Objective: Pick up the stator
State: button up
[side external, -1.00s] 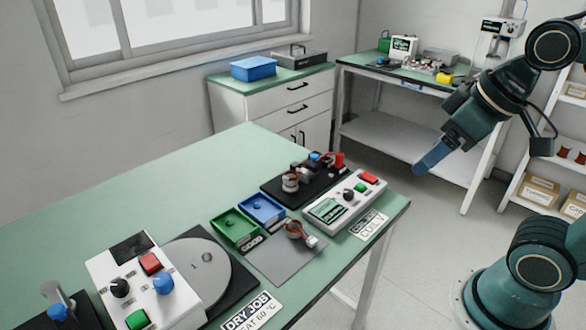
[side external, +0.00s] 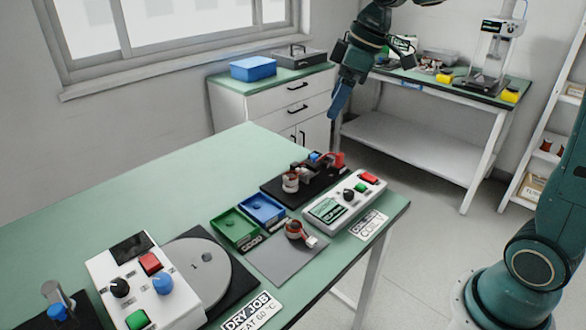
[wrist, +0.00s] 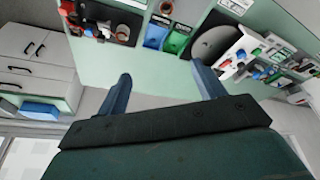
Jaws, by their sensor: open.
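A ring-shaped copper-and-red stator (side external: 295,229) with a white connector lies on the grey mat (side external: 272,262) near the table's front edge. It also shows at the top of the wrist view (wrist: 166,7). A similar coiled part (side external: 291,182) sits on the black fixture (side external: 270,193) behind it and shows in the wrist view (wrist: 122,31). My gripper (side external: 340,98) is high in the air beyond the table's far right side, well away from both. Its two blue fingers are spread and empty in the wrist view (wrist: 161,74).
A green bin (side external: 235,240) and a blue bin (side external: 263,220) stand beside the mat. A white button box (side external: 345,200) is to the right, and a round plate (side external: 212,272) to the left. The table's back left is clear. A drawer cabinet (side external: 285,112) stands behind.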

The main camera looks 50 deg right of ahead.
jog(key=w+d+f+n+g+y, duration=0.1)
jog(key=w+d+f+n, duration=0.2)
jog(key=w+d+f, duration=0.2)
jog(key=w+d+f+n+g+y, duration=0.1)
jog(key=w+d+f+n, duration=0.3)
jog(key=w+f, duration=0.8)
jog(key=shift+d+f, duration=0.65)
jog(key=shift+d, duration=0.55)
jog(key=shift+w+y, duration=0.1)
jog(key=shift+y, duration=0.2)
send_over(293, 173)
jog(key=s, duration=0.1)
jog(key=shift+s+d+f, duration=0.1)
jog(key=shift+d+f, duration=0.1)
jog(key=shift+f, duration=1.8)
jog(key=shift+s+d+f, duration=0.1)
jog(key=shift+d+f, duration=0.1)
jog(key=shift+f, duration=1.75)
jog(key=shift+f, duration=0.1)
jog(key=shift+x, duration=2.5)
jog(key=shift+d, duration=0.2)
jog(key=shift+c, duration=0.2)
